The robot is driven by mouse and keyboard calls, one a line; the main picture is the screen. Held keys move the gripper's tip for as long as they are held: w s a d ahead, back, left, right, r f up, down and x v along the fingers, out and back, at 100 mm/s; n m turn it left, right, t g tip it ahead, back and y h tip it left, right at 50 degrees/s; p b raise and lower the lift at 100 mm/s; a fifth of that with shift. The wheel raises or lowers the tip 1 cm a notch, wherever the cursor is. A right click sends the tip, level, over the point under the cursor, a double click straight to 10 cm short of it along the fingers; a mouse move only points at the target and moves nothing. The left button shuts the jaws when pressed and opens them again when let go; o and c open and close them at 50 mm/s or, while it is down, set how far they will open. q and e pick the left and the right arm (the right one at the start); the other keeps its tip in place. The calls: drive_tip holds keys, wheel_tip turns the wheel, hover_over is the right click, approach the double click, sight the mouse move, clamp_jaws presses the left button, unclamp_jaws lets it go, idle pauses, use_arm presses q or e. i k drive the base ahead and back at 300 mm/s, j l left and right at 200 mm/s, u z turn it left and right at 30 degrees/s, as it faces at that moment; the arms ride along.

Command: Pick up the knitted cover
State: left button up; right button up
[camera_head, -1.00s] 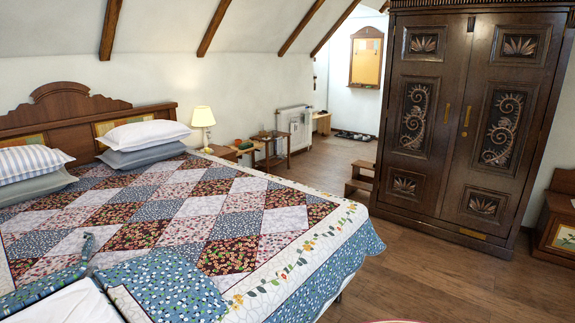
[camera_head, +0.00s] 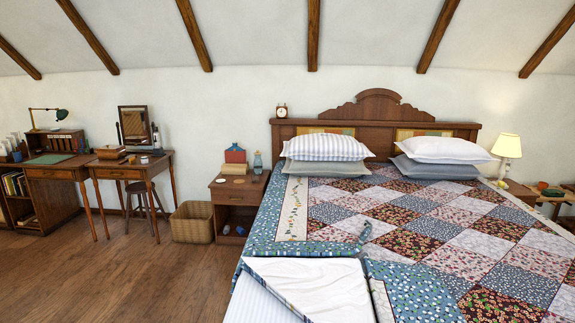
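I cannot make out anything that is clearly a knitted cover. A patchwork quilt (camera_head: 405,232) lies over the bed, with its near left part folded back to show a white underside (camera_head: 318,290). A small blue and red thing (camera_head: 235,155) stands on the left bedside table (camera_head: 238,200), on top of a yellowish box. It is too small to tell what it is made of. Neither of my grippers is in view.
A bluish bottle (camera_head: 257,162) stands beside the box. A wicker basket (camera_head: 192,222) sits on the floor left of the bedside table. A desk (camera_head: 60,172) and a dressing table (camera_head: 128,172) with a stool (camera_head: 146,200) stand farther left. The wooden floor (camera_head: 140,275) left of the bed is clear.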

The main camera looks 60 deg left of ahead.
sight(231, 157)
drive_tip(key=u, duration=2.15)
drive_tip(key=i+j+u, duration=0.95)
drive_tip(key=i+u, duration=0.25)
drive_tip(key=i, duration=0.25)
drive_tip(key=i+z, duration=0.3)
drive_tip(key=i, duration=0.3)
drive_tip(key=i+j+z, duration=0.3)
drive_tip(key=i, duration=0.25)
drive_tip(key=i+l+z, duration=0.25)
drive_tip(key=i+z, duration=0.25)
drive_tip(key=i, duration=0.25)
drive_tip(key=i+j+z, duration=0.1)
drive_tip(key=i+z, duration=0.4)
drive_tip(key=i, duration=0.25)
drive_tip(key=i+u, duration=0.15)
drive_tip(key=i, duration=1.4)
drive_tip(key=i+z, duration=0.35)
drive_tip(key=i+j+z, duration=0.5)
drive_tip(key=i+z, duration=0.25)
drive_tip(key=i, duration=0.05)
